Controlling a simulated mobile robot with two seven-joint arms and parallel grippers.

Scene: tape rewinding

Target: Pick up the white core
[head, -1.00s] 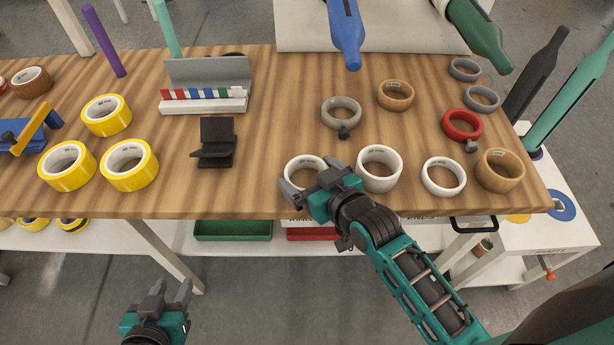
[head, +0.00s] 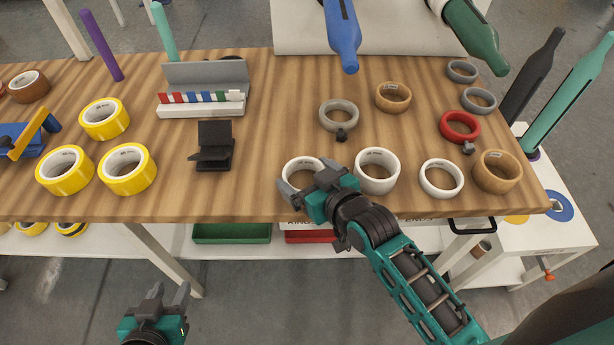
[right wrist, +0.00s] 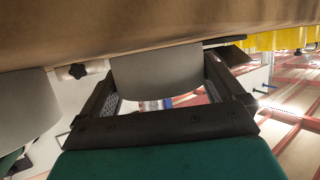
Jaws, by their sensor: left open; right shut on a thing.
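A white core (head: 286,171) stands near the front edge of the wooden table in the head view. My right gripper (head: 308,180) is over its front side and shut on it; the gripper hides part of the ring. In the right wrist view a pale curved wall of the core (right wrist: 157,76) sits between the two dark fingers (right wrist: 165,98). The core appears to rest on the table still. Two other white rings, a wide one (head: 361,170) and a thinner one (head: 424,180), stand to its right. My left gripper (head: 170,291) is open and empty, in front of the table.
Grey rings (head: 324,116), tan rings (head: 480,172) and a red ring (head: 446,125) stand behind and right. A black stand (head: 214,150), yellow tape rolls (head: 127,183) and a grey dispenser (head: 205,73) are left. Table between the stand and the core is clear.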

